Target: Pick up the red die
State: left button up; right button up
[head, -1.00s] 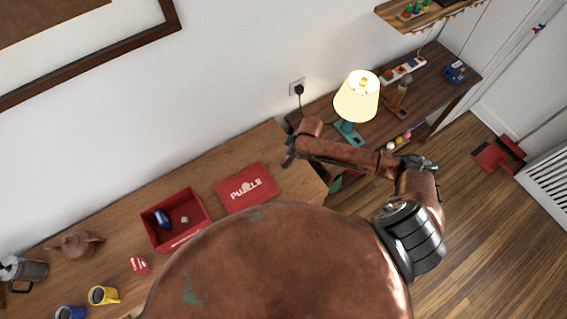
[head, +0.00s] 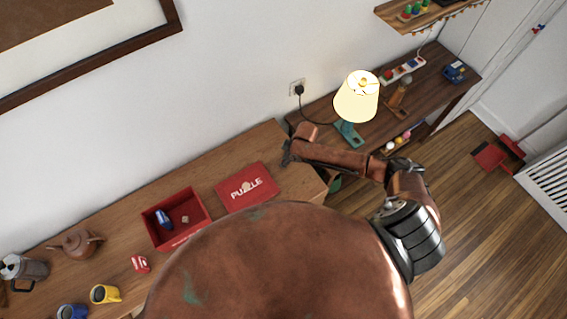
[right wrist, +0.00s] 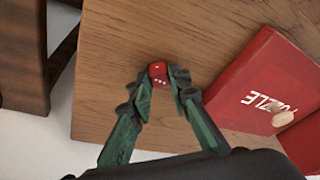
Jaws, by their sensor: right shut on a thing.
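The red die (right wrist: 158,74), with white pips, shows in the right wrist view between the two fingertips of my right gripper (right wrist: 160,83). The gripper is shut on it, with a finger at each side. It is by the wooden tabletop; I cannot tell whether it touches the wood or is just above it. In the head view my right gripper (head: 287,156) is over the right end of the table, beyond the puzzle box. The die cannot be made out there. My left gripper is not in view.
The red puzzle box (head: 247,187) lies beside the gripper. A red open box (head: 177,218) with small things, a small red object (head: 141,264), a yellow mug (head: 104,294) and a teapot (head: 76,244) stand farther left. A lit lamp (head: 357,96) stands on the shelf at right.

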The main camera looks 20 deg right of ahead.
jog(key=shift+c, duration=0.7)
jog(key=shift+r, duration=0.55)
notch_tip(320, 180, up, 2)
jog(key=shift+r, duration=0.2)
jog(key=s+d+r+b, duration=0.1)
jog(key=s+r, duration=0.8)
jog(key=s, duration=0.5)
jog(key=shift+d+r+b, duration=0.3)
jog(key=shift+d+b, duration=0.05)
jog(key=shift+d, duration=0.05)
jog(key=shift+w, duration=0.15)
